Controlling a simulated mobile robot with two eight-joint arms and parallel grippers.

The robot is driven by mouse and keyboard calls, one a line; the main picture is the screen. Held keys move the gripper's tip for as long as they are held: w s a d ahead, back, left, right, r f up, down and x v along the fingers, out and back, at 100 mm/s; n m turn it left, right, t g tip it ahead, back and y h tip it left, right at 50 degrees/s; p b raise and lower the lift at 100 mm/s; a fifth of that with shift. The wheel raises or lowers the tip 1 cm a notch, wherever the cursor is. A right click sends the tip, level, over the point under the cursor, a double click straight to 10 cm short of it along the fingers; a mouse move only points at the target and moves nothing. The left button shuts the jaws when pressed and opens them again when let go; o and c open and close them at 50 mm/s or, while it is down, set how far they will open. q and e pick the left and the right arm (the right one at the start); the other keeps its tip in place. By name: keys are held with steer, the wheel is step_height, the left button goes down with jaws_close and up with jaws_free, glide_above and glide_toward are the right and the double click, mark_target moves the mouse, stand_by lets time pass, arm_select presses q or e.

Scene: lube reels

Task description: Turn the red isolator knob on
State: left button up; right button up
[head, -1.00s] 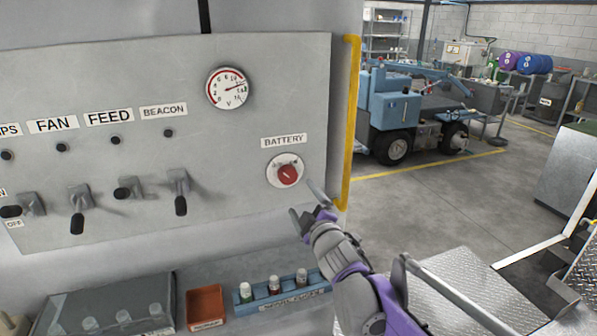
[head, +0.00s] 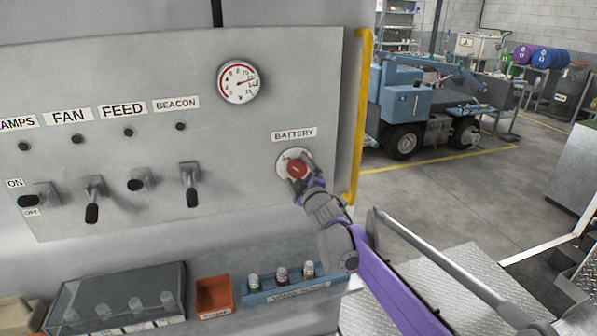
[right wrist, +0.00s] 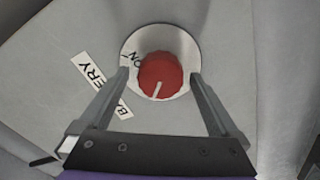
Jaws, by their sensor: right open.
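The red isolator knob (head: 297,169) sits on a round silver plate under the BATTERY label (head: 294,134), at the right of the grey panel. In the right wrist view the knob (right wrist: 160,75) shows a white pointer line near its lower edge, and ON is printed on the plate (right wrist: 184,44) at the upper left. My right gripper (head: 297,178) is at the knob. Its open fingers (right wrist: 160,78) stand on either side of the knob, with a gap visible on each side. My left gripper is not in view.
Several toggle switches (head: 92,200) and a gauge (head: 238,82) are on the panel to the left. A yellow rail (head: 359,115) runs down its right edge. Below are an orange bin (head: 214,296) and a blue rack of small bottles (head: 300,289).

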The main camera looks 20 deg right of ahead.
steer(key=c, duration=1.4)
steer(key=shift+o, duration=0.2)
steer(key=shift+m, duration=0.3)
steer(key=m+b, duration=0.1)
steer(key=m, duration=0.2)
steer(key=m+b, duration=0.1)
steer(key=m, duration=0.4)
steer(key=shift+d+m+b, duration=0.1)
steer(key=shift+m+b, duration=0.2)
steer(key=shift+b, duration=0.1)
steer(key=m+b, duration=0.1)
steer(key=m, duration=0.3)
steer(key=shift+m, duration=0.3)
steer(key=shift+d+m+b, duration=0.1)
steer(key=shift+m+b, duration=0.35)
steer(key=shift+m, duration=1.55)
